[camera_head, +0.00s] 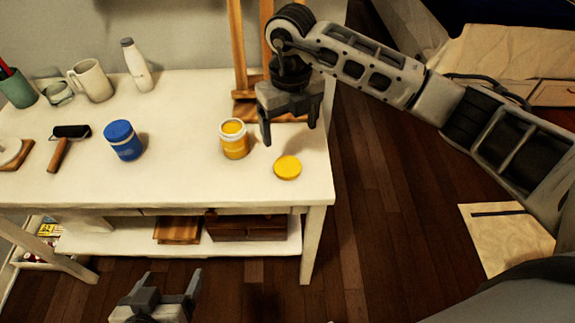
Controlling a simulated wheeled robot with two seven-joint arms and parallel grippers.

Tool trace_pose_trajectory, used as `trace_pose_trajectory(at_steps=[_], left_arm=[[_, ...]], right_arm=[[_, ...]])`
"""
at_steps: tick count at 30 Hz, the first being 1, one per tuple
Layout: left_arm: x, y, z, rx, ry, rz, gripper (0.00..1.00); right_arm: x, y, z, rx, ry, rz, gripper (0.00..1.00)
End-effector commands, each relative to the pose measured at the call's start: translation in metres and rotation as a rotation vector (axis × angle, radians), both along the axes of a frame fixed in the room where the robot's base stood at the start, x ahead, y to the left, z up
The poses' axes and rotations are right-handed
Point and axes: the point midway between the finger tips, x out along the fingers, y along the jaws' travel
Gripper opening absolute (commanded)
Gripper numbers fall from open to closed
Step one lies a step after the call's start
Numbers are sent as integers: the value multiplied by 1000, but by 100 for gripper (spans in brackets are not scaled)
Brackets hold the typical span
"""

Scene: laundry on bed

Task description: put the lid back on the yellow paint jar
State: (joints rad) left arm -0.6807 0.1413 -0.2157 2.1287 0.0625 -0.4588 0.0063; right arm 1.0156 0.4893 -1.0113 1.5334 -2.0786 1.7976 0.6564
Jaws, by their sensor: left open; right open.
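The yellow paint jar (234,141) stands upright and uncovered on the white table, with yellow paint showing at its top. Its round yellow lid (287,167) lies flat on the table to the right of the jar, near the right edge. My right gripper (290,136) is open and empty, pointing down above the table, up and to the right of the jar and beyond the lid. My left gripper (170,283) is open and empty, low in front of the table at the bottom of the view.
A blue jar (123,141) with its lid on stands left of the yellow jar. A wooden easel (237,60) is behind. The table's front strip (190,188) is clear.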

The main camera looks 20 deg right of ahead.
Motion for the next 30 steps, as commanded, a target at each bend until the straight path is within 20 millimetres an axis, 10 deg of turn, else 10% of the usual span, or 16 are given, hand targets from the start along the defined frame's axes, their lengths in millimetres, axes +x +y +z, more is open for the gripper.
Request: trace_pose_trajectory(at_steps=[30], left_arm=[[0, 1, 3, 14, 4, -3, 80]], right_arm=[[-5, 7, -91, 1, 1, 0, 81]])
